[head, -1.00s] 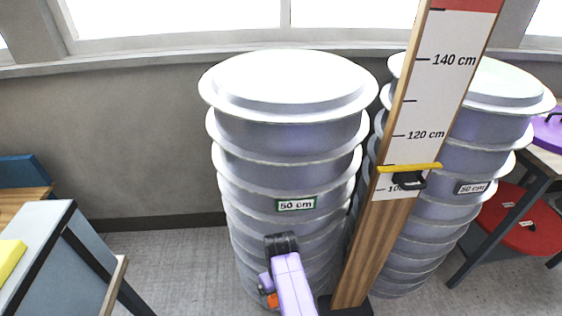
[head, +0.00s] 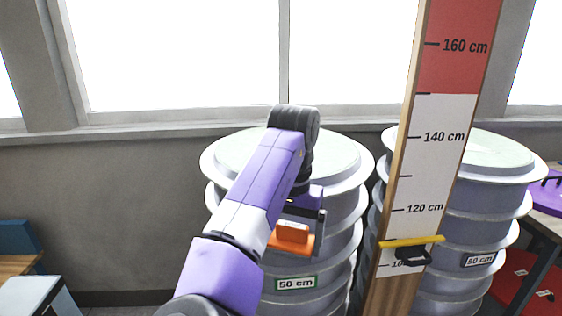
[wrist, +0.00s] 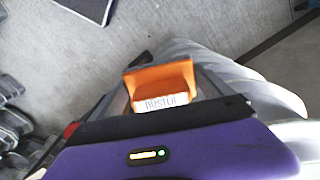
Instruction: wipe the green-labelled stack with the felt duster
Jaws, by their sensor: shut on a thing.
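The green-labelled stack (head: 341,240) of grey-white moulds stands in the middle of the head view, its green-edged "50 cm" label (head: 296,283) low on its front. My gripper (head: 292,240) is in front of the stack's upper part, below its lid, and is shut on the orange felt duster (head: 291,234). The duster also shows in the wrist view (wrist: 160,80), with lettering on its pale side. My arm hides part of the stack's left side and lid. I cannot tell whether the duster touches the stack.
A second stack (head: 480,225) with a dark-edged "50 cm" label stands to the right. A tall measuring post (head: 437,150) with a yellow slider (head: 411,241) stands between the stacks. A table with a purple item (head: 548,193) is at far right. Windows are behind.

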